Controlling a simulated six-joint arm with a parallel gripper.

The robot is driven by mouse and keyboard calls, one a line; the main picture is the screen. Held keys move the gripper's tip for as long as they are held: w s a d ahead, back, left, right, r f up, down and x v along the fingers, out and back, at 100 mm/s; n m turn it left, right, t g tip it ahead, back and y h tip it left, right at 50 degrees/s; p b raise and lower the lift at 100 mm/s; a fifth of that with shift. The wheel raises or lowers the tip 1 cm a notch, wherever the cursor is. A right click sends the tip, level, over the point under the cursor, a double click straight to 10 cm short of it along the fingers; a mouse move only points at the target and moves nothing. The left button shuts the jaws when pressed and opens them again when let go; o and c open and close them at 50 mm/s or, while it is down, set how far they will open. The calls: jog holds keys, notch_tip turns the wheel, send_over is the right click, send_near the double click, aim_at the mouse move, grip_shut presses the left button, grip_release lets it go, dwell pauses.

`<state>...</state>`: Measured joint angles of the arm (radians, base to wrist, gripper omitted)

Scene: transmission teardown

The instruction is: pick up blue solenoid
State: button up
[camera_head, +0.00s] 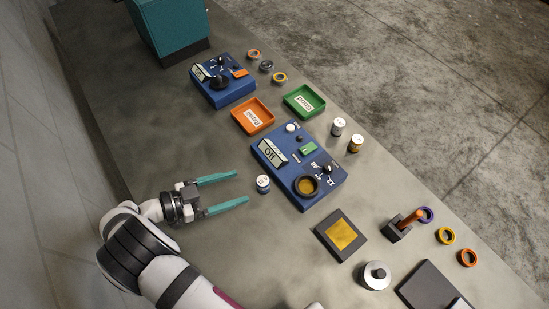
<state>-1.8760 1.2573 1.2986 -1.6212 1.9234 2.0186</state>
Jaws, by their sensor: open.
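A small upright cylinder with a white top and a dark bluish band (263,184), which looks like the blue solenoid, stands on the table left of the lower blue test box. My gripper (243,187) has two long teal fingers spread apart and pointing right. The cylinder is just beyond the fingertips, roughly in line with the gap between them. Nothing is between the fingers. A white-silver cylinder (338,127) and a gold-banded cylinder (355,144) stand right of the lower blue box.
The lower blue test box (327,188) stands close right of the small cylinder. Another blue box (229,93), an orange tray (268,117) and a green tray (320,99) are farther back. A dark pad (328,238) and a silver round part (375,276) are at lower right.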

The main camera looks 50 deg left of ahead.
aim_at(261, 182)
jog(key=x, duration=0.6)
jog(key=shift+w+d, duration=0.3)
jog(key=shift+d, duration=0.05)
grip_shut()
